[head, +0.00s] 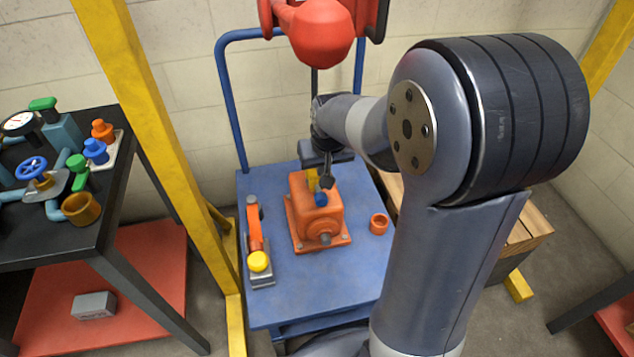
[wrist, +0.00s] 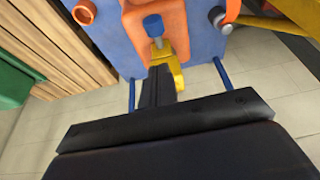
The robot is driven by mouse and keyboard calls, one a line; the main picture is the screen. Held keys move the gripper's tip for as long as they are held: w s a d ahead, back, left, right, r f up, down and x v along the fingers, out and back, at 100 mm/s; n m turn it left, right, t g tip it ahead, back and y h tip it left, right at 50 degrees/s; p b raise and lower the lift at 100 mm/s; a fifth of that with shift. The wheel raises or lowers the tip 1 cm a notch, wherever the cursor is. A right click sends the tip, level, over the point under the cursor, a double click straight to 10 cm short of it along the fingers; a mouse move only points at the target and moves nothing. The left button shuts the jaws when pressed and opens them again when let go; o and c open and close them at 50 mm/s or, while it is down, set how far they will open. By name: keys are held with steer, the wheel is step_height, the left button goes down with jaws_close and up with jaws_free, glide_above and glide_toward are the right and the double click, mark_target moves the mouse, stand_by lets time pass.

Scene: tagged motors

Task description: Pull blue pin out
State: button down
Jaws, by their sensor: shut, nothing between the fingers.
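The blue pin (head: 321,199) stands in the top of an orange motor (head: 318,228), which sits on a blue cart (head: 290,290). In the wrist view the blue head of the pin (wrist: 153,25) shows on a pale shaft, just beyond my fingertips. A yellow tag (head: 311,179) is beside the pin; it also shows in the wrist view (wrist: 176,68), partly behind my fingers. My gripper (head: 327,184) is above the motor, close to the pin. Its dark fingers (wrist: 160,72) are shut together and hold nothing. Whether they touch the tag or pin I cannot tell.
An orange lever with a yellow knob (head: 259,262) is on the cart's left, an orange ring (head: 379,223) on its right. A red hoist hook (head: 320,35) hangs above. A yellow post (head: 165,140) and a dark table (head: 60,245) with valves stand left.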

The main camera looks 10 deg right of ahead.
mark_target(322, 204)
steer(key=b+x, duration=0.2)
steer(key=x, duration=0.8)
steer(key=shift+b, duration=0.35)
steer(key=shift+s, duration=2.3)
